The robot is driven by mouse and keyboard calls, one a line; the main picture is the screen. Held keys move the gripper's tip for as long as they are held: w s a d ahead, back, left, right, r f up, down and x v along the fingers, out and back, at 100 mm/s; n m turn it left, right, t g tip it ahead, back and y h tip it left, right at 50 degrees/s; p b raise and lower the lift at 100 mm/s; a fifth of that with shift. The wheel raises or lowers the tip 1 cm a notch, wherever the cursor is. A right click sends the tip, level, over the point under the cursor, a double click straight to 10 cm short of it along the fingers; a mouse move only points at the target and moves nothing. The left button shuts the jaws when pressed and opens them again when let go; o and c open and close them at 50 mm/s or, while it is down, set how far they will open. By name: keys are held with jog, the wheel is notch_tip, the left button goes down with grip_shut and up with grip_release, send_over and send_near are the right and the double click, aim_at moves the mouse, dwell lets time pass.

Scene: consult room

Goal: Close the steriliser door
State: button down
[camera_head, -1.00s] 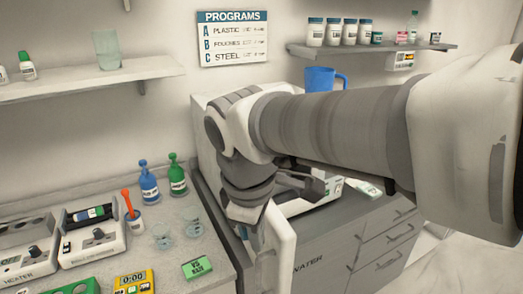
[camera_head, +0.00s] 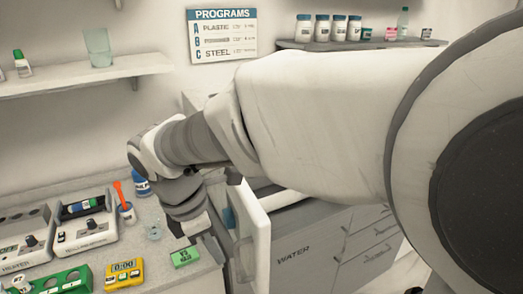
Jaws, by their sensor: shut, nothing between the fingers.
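The steriliser door (camera_head: 261,246) is a pale panel that stands swung open toward me, at the bottom centre. The white steriliser body (camera_head: 196,101) is behind my arm and mostly hidden; only a bit of its top left shows. My gripper (camera_head: 214,254) points down just left of the door, above the counter's front edge. Its fingers are shut with nothing between them. I cannot tell whether they touch the door.
On the counter at left are a green block (camera_head: 185,257), a yellow timer (camera_head: 124,273), a green rack (camera_head: 62,281) and a blue bottle (camera_head: 139,184). Drawers marked WATER (camera_head: 310,255) are at right. Shelves hang above; my arm covers much of the view.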

aim_at(251, 237)
jog(key=w+d+f, duration=0.2)
jog(key=d+f, duration=0.3)
jog(key=f, duration=0.2)
jog(key=shift+w, duration=0.3)
jog(key=shift+d, duration=0.15)
